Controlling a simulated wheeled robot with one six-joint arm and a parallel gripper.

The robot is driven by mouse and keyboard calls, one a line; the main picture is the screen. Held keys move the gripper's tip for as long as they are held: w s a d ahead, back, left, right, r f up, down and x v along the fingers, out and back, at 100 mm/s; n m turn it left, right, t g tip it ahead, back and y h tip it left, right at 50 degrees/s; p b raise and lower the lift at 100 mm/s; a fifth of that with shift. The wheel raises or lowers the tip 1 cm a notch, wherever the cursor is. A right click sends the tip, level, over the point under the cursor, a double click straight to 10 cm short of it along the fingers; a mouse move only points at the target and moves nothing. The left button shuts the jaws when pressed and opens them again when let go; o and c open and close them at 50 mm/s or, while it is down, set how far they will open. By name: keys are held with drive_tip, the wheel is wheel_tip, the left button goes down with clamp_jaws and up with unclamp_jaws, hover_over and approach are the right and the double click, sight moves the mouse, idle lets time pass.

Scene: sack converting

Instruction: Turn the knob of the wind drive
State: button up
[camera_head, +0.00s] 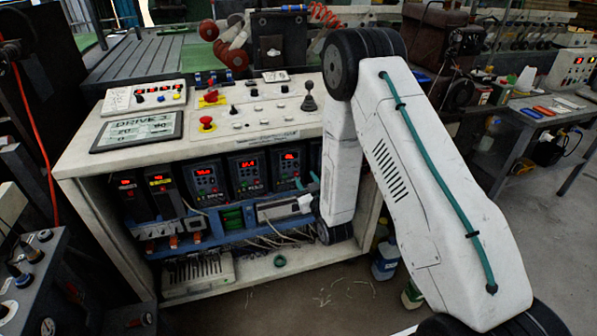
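Several dark drive units with red displays stand in a row inside the open cabinet. Three show clearly: a left drive (205,182), a middle drive (247,174) and a right drive (288,163). Their labels are too small to read, so I cannot tell which is the wind drive. Small knobs on their lower faces are hard to make out. My gripper (306,181) is inside the cabinet at the lower right of the right drive, where small teal tips show. My arm partly hides it. I cannot tell whether it touches a knob or how far its fingers are apart.
Two narrower modules (130,195) stand left in the cabinet. Wiring and a white box (198,273) lie below. Bottles (385,263) stand on the floor to the right.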

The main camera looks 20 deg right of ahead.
sight(297, 166)
drive_tip(key=w, duration=0.7)
drive_tip(key=shift+a, duration=0.35)
clamp_jaws()
